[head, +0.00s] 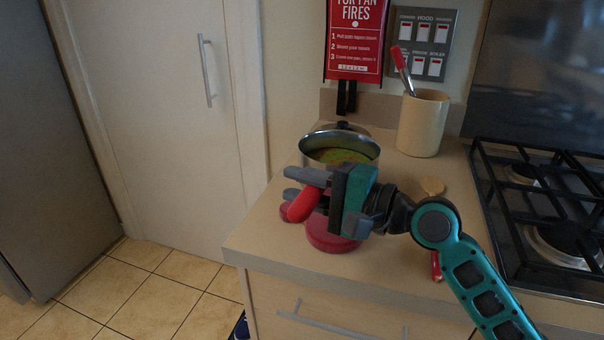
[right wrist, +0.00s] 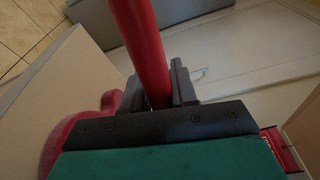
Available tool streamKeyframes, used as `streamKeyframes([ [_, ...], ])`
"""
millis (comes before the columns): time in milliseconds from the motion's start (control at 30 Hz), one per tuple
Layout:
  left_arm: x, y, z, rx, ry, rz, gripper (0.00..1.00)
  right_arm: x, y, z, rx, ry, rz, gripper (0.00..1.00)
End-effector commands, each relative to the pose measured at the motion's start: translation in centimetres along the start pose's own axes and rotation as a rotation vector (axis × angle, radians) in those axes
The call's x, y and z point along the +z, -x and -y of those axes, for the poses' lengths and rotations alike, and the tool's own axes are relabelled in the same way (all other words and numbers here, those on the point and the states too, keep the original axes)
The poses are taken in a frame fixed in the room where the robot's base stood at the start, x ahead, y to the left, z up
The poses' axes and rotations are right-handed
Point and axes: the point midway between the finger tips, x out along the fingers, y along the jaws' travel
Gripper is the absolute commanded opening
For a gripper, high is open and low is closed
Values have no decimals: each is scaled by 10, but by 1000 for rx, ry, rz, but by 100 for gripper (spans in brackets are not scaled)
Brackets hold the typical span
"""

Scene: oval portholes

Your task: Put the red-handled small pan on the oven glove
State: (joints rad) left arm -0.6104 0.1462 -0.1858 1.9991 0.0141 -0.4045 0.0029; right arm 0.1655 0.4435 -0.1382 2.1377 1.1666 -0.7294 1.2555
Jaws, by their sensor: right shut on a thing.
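A small steel pan (head: 340,151) with greenish-orange contents shows behind my right gripper in the head view. My right gripper (head: 308,186) is shut on a red handle (head: 303,206), which also runs between the fingers in the right wrist view (right wrist: 141,45). The gripper hides where handle and pan join. I cannot tell whether the pan touches the counter. A dark red piece, apparently the oven glove (head: 331,238), lies on the counter below the gripper and is partly covered; its lobed edge shows in the right wrist view (right wrist: 76,127). My left gripper is not in view.
A cream utensil pot (head: 422,125) stands behind on the right. A wooden spoon (head: 432,186) lies near my arm. The black-grated hob (head: 545,215) is at the right. The counter's front and left edges are close to the glove. A dark knob (head: 343,126) shows behind the pan.

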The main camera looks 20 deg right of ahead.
Motion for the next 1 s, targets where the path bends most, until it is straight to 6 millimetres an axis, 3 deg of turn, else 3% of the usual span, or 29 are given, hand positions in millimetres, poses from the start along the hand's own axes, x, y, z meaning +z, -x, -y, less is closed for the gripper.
streamKeyframes([
  [233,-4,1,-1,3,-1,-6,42,0,0,1,-8,5,-1,0],
  [267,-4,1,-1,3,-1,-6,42,-1,0,-4,4,-9,0,29],
  [500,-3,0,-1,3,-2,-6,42,-1,0,-3,3,-7,0,52],
  [800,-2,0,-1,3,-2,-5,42,-1,3,-4,3,-6,-1,52],
  [1000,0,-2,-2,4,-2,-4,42,-1,30,-5,6,-4,-2,52],
])
